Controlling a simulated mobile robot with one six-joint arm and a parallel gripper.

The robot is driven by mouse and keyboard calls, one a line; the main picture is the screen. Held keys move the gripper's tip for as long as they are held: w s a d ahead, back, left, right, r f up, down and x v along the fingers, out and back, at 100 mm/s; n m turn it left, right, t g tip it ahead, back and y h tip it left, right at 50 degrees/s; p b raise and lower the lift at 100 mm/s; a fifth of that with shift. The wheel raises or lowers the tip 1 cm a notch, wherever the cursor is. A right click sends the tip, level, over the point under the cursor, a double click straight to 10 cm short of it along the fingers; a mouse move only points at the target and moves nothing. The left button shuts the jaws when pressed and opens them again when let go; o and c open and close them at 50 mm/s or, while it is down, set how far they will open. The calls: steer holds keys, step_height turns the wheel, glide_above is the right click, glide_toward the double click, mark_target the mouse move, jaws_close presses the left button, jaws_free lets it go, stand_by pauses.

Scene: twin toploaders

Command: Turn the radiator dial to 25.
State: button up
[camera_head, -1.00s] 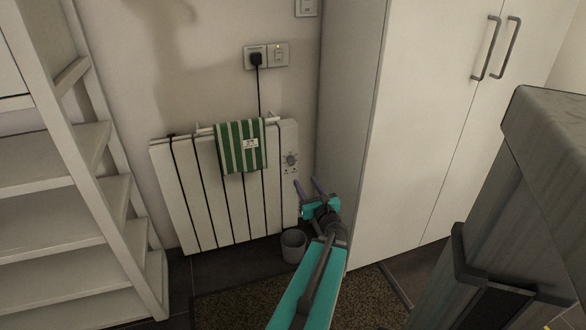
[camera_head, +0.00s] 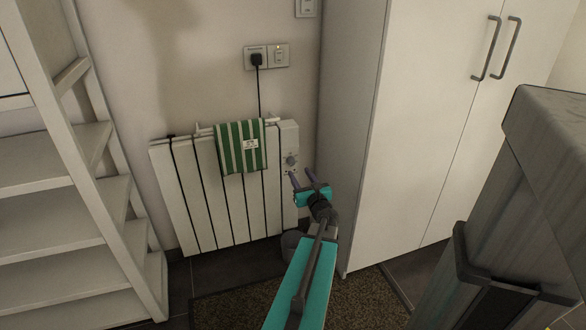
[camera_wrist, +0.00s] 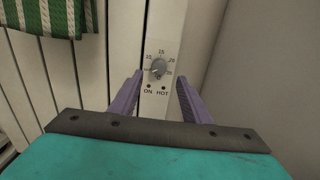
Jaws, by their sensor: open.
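The radiator (camera_head: 212,190) is a white panel heater against the wall. Its dial (camera_head: 291,160) is a small grey knob on the right end panel. In the wrist view the dial (camera_wrist: 158,68) has numbers around it, with 10, 15 and 20 legible and the lower right one unclear. "ON" and "HOT" are printed below it. I cannot tell the exact setting. My gripper (camera_head: 302,176) is just below and right of the dial, not touching it. In the wrist view my gripper (camera_wrist: 159,88) has its purple fingers apart, with the dial beyond and between their tips.
A green striped towel (camera_head: 241,147) hangs over the radiator. A tall white cabinet (camera_head: 345,180) stands close on the right. A grey bin (camera_head: 291,241) sits below, partly hidden by my arm. White shelves (camera_head: 50,190) stand at the left. A plug (camera_head: 257,60) is in the wall socket.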

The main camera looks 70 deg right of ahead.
mark_target(293, 162)
steer(key=shift+b+x, duration=0.4)
steer(key=shift+x, duration=3.3)
steer(key=shift+c, duration=0.4)
